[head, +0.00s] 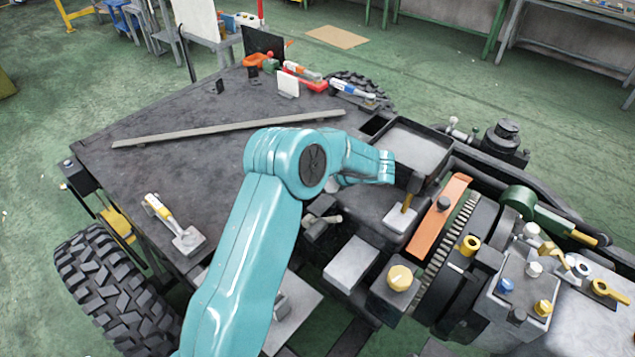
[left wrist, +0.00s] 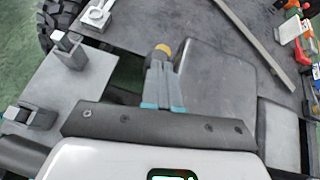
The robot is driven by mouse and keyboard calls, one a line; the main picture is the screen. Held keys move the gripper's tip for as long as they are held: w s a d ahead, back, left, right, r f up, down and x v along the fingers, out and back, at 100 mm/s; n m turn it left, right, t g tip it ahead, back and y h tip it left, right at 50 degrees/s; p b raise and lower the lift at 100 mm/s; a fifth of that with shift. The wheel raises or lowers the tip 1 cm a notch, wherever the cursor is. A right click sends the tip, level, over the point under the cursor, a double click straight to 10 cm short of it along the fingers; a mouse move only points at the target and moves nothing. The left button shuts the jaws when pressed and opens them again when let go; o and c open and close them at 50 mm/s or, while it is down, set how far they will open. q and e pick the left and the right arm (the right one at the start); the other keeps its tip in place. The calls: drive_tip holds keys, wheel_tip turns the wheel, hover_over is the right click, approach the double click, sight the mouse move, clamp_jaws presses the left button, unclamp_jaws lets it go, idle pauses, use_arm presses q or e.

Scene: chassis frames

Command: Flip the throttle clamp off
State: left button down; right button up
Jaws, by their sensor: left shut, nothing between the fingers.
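I cannot tell for sure which fitting is the throttle clamp. A small dark fitting (head: 322,219) with a pale lever lies just below my left arm's wrist in the head view. In the left wrist view, a dark knob with a yellow end (left wrist: 162,50) shows just beyond the fingertips of my left gripper (left wrist: 160,70). That gripper is shut and empty, its fingers together and pointing at the knob. I cannot tell whether they touch it. In the head view my teal left arm hides most of the gripper. My right gripper is not in view.
A long grey bar (head: 230,128) lies across the deck. Right of my arm are an orange plate (head: 438,218), a yellow knob (head: 400,277) and several other fittings.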

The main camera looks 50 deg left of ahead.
use_arm(q)
drive_tip(key=a, duration=0.3)
drive_tip(key=shift+a+r+h, duration=0.1)
drive_tip(key=shift+r+h, duration=0.25)
drive_tip(key=shift+h, duration=0.05)
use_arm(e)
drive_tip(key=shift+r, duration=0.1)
use_arm(q)
drive_tip(key=shift+s+a+h, duration=0.15)
drive_tip(key=shift+a+h, duration=0.15)
drive_tip(key=shift+a, duration=0.05)
drive_tip(key=shift+s+a+f, duration=0.1)
drive_tip(key=shift+s+a, duration=0.05)
drive_tip(key=shift+a, duration=0.4)
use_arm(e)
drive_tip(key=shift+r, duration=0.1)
use_arm(q)
drive_tip(key=shift+a, duration=0.35)
drive_tip(key=shift+a, duration=0.1)
drive_tip(key=shift+p, duration=0.3)
